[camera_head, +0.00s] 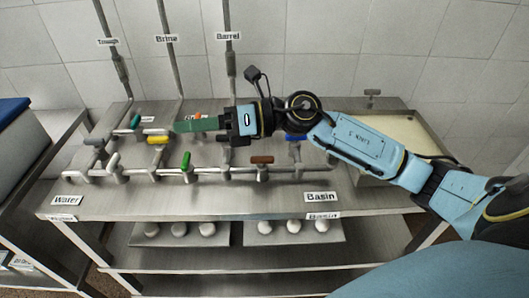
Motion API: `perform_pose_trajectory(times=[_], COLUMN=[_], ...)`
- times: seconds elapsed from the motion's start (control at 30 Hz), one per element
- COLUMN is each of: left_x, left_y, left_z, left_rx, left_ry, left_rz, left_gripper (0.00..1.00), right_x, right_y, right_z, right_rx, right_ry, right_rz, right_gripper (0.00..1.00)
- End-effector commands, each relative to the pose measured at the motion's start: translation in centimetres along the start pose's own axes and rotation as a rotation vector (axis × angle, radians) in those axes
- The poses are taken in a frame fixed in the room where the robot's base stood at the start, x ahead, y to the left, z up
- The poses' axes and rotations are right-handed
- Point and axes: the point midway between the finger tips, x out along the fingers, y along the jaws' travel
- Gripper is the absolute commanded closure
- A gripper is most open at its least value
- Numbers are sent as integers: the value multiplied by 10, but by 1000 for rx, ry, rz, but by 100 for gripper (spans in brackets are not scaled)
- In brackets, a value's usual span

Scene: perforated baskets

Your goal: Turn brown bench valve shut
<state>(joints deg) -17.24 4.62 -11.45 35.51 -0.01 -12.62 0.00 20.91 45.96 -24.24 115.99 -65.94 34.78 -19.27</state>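The brown valve (262,160) is on the front pipe run of the metal bench, right of the green valve. Its brown handle lies roughly left to right, along the pipe. My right gripper (184,126) reaches in from the right, above the bench, and points left. Its long green fingers overlap in this side view, so I cannot tell whether they are open or shut. It is behind and to the left of the brown handle in the picture, apart from it. My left gripper is not in view.
A green valve (186,160), a yellow valve (158,139), a white valve (114,160) and a blue valve (293,137) stand nearby. Vertical pipes rise at the back. A basin (400,180) is at the right.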

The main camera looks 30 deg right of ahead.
Motion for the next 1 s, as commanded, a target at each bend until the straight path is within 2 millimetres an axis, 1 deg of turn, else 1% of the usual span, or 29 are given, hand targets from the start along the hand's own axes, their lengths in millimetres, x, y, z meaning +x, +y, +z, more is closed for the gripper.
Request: perform_pose_trajectory(times=[0.03,0.07,0.1,0.17,0.2,0.27,0.3,0.4,0.5,0.6,0.67,0.77,1.0], left_x=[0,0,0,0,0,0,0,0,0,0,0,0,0], left_y=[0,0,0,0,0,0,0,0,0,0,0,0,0], left_z=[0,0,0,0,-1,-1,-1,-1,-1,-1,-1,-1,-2], left_rx=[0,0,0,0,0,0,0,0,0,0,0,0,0], left_ry=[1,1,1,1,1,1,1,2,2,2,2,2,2], left_rz=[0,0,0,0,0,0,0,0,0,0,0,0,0], left_gripper=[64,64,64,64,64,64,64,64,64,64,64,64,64], right_x=[-9,-16,-27,-49,-66,-93,-111,-150,-177,-191,-192,-188,-169], right_y=[-11,-18,-28,-46,-57,-72,-80,-94,-100,-103,-106,-112,-141], right_z=[-4,-8,-12,-15,-16,-14,-11,-3,4,6,4,-5,-41], right_rx=[-103,-161,-228,-315,-361,-412,-434,-464,-469,-466,-465,-464,-462], right_ry=[126,206,313,468,567,701,780,938,1037,1086,1097,1099,1096], right_rz=[-38,-63,-99,-161,-205,-271,-314,-405,-464,-493,-498,-496,-494], right_gripper=[63,63,63,63,63,63,63,63,63,63,63,63,63])
